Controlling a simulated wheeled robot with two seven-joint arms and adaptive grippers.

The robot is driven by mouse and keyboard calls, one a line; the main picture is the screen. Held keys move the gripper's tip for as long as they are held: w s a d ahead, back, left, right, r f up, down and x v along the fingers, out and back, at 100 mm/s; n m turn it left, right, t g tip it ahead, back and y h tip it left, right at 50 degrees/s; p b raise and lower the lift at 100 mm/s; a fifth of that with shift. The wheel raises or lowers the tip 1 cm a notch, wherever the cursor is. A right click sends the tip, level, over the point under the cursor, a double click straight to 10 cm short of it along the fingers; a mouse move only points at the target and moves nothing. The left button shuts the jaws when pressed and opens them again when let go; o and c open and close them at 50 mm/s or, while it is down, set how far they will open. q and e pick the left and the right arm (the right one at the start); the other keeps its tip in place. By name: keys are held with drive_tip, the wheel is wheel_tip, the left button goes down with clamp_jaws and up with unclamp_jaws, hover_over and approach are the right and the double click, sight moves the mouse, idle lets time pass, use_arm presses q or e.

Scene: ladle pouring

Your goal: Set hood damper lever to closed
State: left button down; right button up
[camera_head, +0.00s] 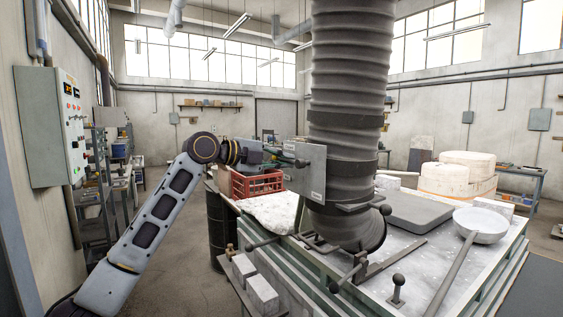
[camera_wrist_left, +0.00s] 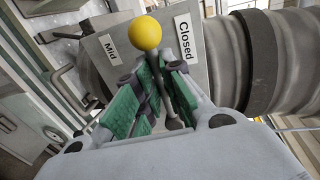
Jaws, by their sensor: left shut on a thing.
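The hood damper lever shows in the left wrist view as a thin grey rod with a yellow ball knob (camera_wrist_left: 144,33). Behind it is a grey plate (camera_wrist_left: 205,58), also in the head view (camera_head: 312,176), fixed at the ribbed duct. The plate carries a "Mid" label (camera_wrist_left: 109,46) and a "Closed" label (camera_wrist_left: 184,38). The knob lies between these labels, nearer "Closed". My left gripper (camera_wrist_left: 152,82) has green pads and is shut on the lever's rod, below the knob. In the head view my left gripper (camera_head: 272,153) is at the plate's left side. My right gripper is out of view.
The thick ribbed duct (camera_head: 349,100) comes down over the workbench (camera_head: 420,285). A shallow round ladle (camera_head: 480,224) with a long handle and a grey slab (camera_head: 408,210) lie on the bench. A red crate (camera_head: 257,185) stands behind my left forearm. A control cabinet (camera_head: 55,125) hangs on the left wall.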

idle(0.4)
use_arm(q)
drive_tip(key=c, duration=1.5)
unclamp_jaws()
drive_tip(key=shift+c, duration=0.2)
drive_tip(key=v, duration=1.2)
